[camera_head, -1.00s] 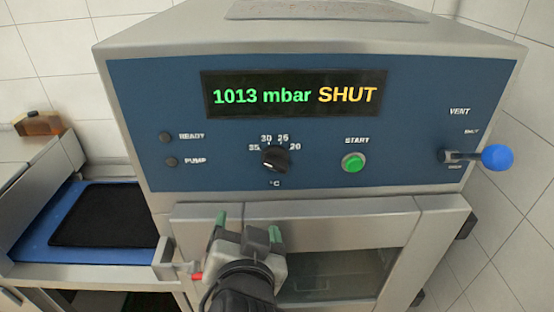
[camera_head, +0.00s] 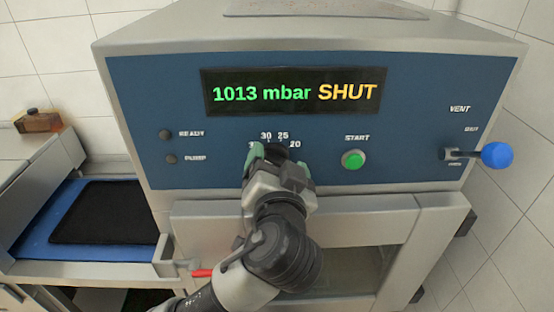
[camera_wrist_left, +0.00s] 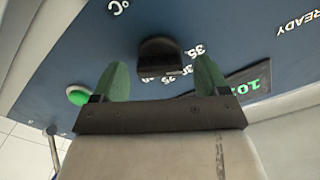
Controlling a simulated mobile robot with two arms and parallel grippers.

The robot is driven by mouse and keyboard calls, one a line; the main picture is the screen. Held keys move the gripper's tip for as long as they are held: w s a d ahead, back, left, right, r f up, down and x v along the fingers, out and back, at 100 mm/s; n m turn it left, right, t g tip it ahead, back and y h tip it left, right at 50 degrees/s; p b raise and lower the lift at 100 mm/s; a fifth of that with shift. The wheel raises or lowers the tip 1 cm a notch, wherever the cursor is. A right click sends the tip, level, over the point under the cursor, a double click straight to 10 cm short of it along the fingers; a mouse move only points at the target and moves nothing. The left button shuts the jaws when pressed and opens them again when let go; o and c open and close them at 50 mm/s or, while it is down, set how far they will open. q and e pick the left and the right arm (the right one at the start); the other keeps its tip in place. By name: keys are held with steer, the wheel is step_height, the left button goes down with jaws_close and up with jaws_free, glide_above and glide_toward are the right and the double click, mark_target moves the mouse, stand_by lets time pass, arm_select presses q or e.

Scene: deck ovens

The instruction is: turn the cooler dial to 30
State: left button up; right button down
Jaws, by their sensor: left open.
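The black cooler dial (camera_wrist_left: 160,56) sits on the oven's blue panel, below the scale with 30, 25 and 20 and above the °C mark. In the head view the dial (camera_head: 272,152) is mostly hidden behind my left gripper (camera_head: 279,156). My left gripper is open, with its green fingers in front of the panel. In the left wrist view the gripper (camera_wrist_left: 161,66) has one finger to each side of the dial, with gaps between. Which number the dial points at cannot be made out. My right gripper is not in view.
The display (camera_head: 295,92) reads 1013 mbar SHUT. A green START button (camera_head: 352,159) is right of the dial, and a blue-knobbed vent lever (camera_head: 496,155) is farther right. A black mat on a blue tray (camera_head: 32,235) lies at the left. A door (camera_head: 370,220) is below the panel.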

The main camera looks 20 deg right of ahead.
arm_select(q)
steer(key=shift+w+d, duration=0.1)
steer(key=shift+w, duration=0.35)
steer(key=c, duration=0.9)
steer(key=shift+m, duration=0.4)
steer(key=m+p, duration=0.1)
steer(key=m, duration=0.1)
steer(key=shift+m, duration=0.3)
steer(key=shift+d+f+m+p, duration=0.15)
steer(key=shift+m+p, duration=0.8)
steer(key=shift+m, duration=1.25)
